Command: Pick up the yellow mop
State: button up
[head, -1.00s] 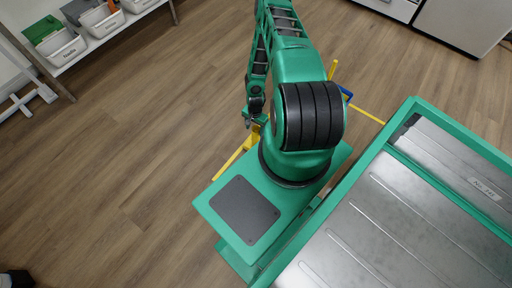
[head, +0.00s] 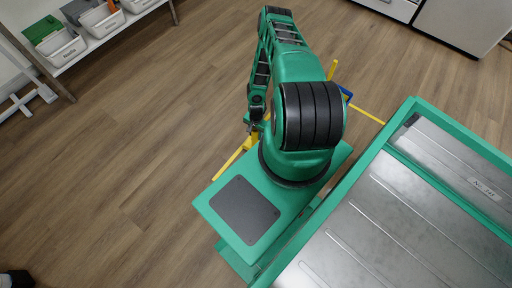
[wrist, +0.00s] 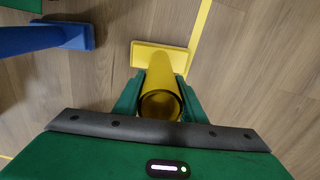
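A yellow thing, which I take for the yellow mop (wrist: 162,56), shows in the wrist view as a flat rectangular block with a round hollow tube pointing toward the camera. My gripper (wrist: 161,88) has one green finger on each side of this tube. The fingers lie right along its sides, but I cannot tell whether they are pressed on it. In the head view, my gripper (head: 249,130) hangs low beside yellow parts (head: 230,163) near the floor. My arm and base hide much of them.
A blue thing (wrist: 40,39) lies left of the tube, and a yellow strip (wrist: 200,38) runs on the floor. A metal-topped green bench (head: 400,210) stands at right. A shelf with white bins (head: 62,48) is at upper left. Floor at left is clear.

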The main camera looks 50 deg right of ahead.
grip_shut()
jog(key=shift+r, duration=0.15)
jog(key=shift+w+r, duration=0.1)
jog(key=shift+r, duration=0.45)
notch_tip(320, 180, up, 2)
jog(key=shift+r, duration=0.25)
jog(key=s+a+r, duration=0.1)
jog(key=a+r, duration=0.6)
jog(key=a, duration=0.4)
jog(key=shift+s+a, duration=0.25)
jog(key=shift+s, duration=0.15)
jog(key=shift+r, duration=0.1)
